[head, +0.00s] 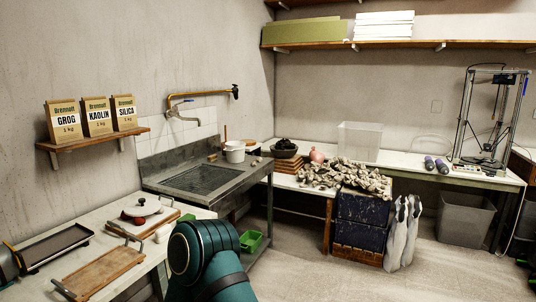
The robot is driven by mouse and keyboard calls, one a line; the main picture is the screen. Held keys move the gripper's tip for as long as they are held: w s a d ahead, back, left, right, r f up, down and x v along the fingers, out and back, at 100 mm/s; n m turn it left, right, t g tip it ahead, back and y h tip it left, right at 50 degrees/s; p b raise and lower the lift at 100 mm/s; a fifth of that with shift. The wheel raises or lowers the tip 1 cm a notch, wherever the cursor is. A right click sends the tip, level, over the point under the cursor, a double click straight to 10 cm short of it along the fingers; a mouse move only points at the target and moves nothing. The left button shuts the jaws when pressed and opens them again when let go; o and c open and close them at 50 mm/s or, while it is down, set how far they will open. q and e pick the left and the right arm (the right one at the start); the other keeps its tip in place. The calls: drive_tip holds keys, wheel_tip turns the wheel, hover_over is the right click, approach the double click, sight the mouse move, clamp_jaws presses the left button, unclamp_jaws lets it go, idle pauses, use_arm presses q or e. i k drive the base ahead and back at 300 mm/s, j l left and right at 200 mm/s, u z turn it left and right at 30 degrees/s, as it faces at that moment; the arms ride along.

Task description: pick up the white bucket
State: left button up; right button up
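The small white bucket (235,153) stands upright on the right part of the grey metal sink unit (212,190), near the back wall. A stick-like handle rises behind it. A teal link of one of my arms shows at the bottom centre, well in front of the bucket. Neither of my grippers can be made out in the head view. Nothing is seen touching the bucket.
A brass tap (182,108) is left of the bucket. A dark bowl (285,148) and a heap of grey lumps (345,177) lie to its right. A front-left table holds wooden boards (103,272). Open floor (320,270) lies at centre right.

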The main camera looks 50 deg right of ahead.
sight(236, 150)
drive_tip(key=z, duration=1.5)
drive_tip(key=i+l+z, duration=0.35)
drive_tip(key=i, duration=0.6)
drive_tip(key=i+z, duration=0.3)
drive_tip(key=i, duration=1.45)
drive_tip(key=i+l+u, duration=0.1)
drive_tip(key=i, duration=0.6)
